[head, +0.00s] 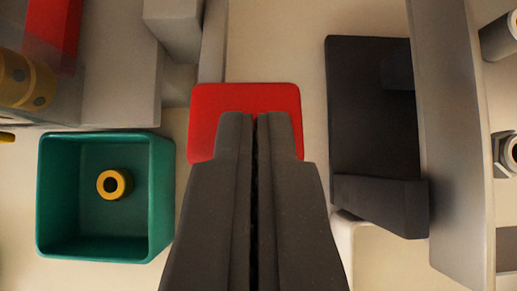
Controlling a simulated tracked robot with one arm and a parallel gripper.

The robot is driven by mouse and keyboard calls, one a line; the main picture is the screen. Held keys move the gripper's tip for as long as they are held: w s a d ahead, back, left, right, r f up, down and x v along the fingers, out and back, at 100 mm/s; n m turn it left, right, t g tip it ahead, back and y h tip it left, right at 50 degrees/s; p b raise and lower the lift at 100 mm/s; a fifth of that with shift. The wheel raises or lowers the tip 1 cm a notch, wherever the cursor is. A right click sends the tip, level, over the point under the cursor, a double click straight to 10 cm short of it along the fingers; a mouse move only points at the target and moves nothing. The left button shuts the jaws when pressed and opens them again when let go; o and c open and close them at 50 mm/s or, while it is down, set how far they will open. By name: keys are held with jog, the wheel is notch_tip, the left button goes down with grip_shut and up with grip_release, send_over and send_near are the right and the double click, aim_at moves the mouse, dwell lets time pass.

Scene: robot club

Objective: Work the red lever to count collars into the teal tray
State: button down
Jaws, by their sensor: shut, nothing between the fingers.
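My gripper (255,118) is shut with nothing between its fingers. Its tips lie over the red lever's (245,97) flat paddle in this view and hide its lower middle part. I cannot tell whether the tips touch the paddle. The teal tray (161,190) stands to the left of my gripper, and one yellow collar (114,184) with a dark hole lies in it. More yellow collars (38,85) show at the upper left edge, behind what looks like a clear wall.
A grey housing (120,70) with a red part (53,24) stands above the tray. A dark open box (370,110) stands at right. A grey shelf (450,140) at the right edge holds metal parts, one like a hex nut (507,153). Pale floor shows between them.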

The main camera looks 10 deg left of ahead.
jog(key=w+r+v, duration=0.1)
jog(key=v, duration=1)
jog(key=shift+s+r, duration=0.25)
jog(key=shift+a, duration=0.15)
dwell(1.5)
